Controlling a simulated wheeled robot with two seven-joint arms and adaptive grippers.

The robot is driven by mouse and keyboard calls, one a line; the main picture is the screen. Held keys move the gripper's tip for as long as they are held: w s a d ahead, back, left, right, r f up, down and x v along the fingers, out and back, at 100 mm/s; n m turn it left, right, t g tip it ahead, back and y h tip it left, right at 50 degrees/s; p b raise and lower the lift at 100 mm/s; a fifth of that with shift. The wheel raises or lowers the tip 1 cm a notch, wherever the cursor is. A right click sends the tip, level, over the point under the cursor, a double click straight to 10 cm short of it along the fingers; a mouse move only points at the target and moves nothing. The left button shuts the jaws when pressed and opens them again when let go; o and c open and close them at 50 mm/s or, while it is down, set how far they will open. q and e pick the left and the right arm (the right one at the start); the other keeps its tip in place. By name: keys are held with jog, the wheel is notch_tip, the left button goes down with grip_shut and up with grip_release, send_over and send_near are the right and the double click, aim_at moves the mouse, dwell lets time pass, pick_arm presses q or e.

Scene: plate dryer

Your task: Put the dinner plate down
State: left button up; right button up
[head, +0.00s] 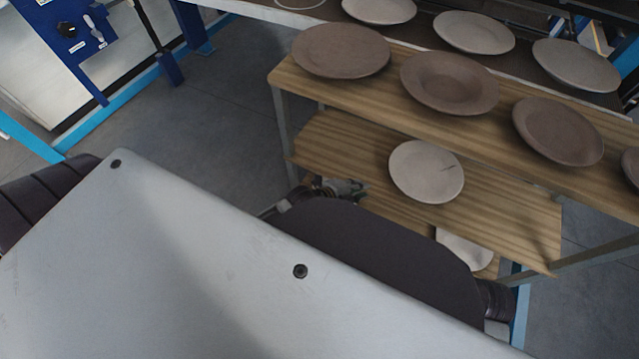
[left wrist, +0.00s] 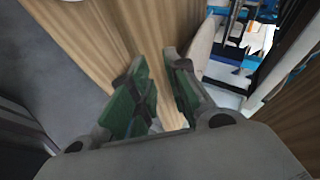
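A pale round plate (head: 426,172) with a small dark mark lies on the wooden lower shelf (head: 330,140). My left gripper (head: 345,189) is left of this plate and apart from it, partly hidden by my dark arm. In the left wrist view my left gripper (left wrist: 158,62) has its two green-padded fingers spread, with bare wood seen between them. A pale plate edge (left wrist: 201,46) shows just beyond the right-hand finger. I cannot tell which plate the task means. My right gripper is not in view.
Brown plates (head: 341,50) (head: 450,82) (head: 557,131) stand in a row on the upper wooden shelf (head: 295,78). Paler plates (head: 473,32) sit on a dark surface behind. Another pale plate (head: 465,250) lies lower down, partly hidden. Grey floor (head: 225,115) is clear at left.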

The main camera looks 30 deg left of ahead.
pick_arm(q)
jog(key=s+a+n+g+y, duration=0.1)
jog(key=s+a+n+g, duration=0.1)
jog(key=s+n, duration=0.5)
jog(key=s+a+n+g+y, duration=0.1)
jog(key=s+a+n+g, duration=0.2)
jog(key=s+n, duration=0.4)
jog(key=shift+s+a+n+g+y, duration=0.15)
jog(key=shift+a+n+g+y, duration=0.25)
jog(key=shift+n+g, duration=0.55)
jog(key=shift+n+t, duration=0.25)
